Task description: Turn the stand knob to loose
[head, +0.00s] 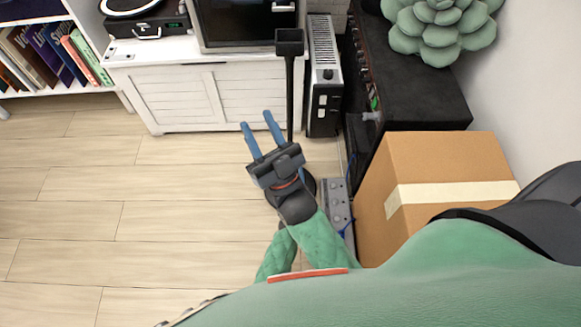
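The stand (290,90) is a black upright pole with a square block at its top and a dark round base on the floor. It rises in front of the right end of the white cabinet. I cannot make out its knob; my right gripper and wrist cover part of the lower pole and base. My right gripper (257,121) has two blue fingers standing apart with nothing between them. The fingers point toward the cabinet, just left of the pole in the picture. I cannot tell whether the gripper touches the stand. My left gripper is out of view.
A white cabinet (180,98) stands behind. A heater-like unit (324,80), a black speaker-like box (415,95) and a cardboard box (440,160) crowd the right. A grey strip with blue cable (338,200) lies beside the stand base. The wooden floor (80,200) at left is clear.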

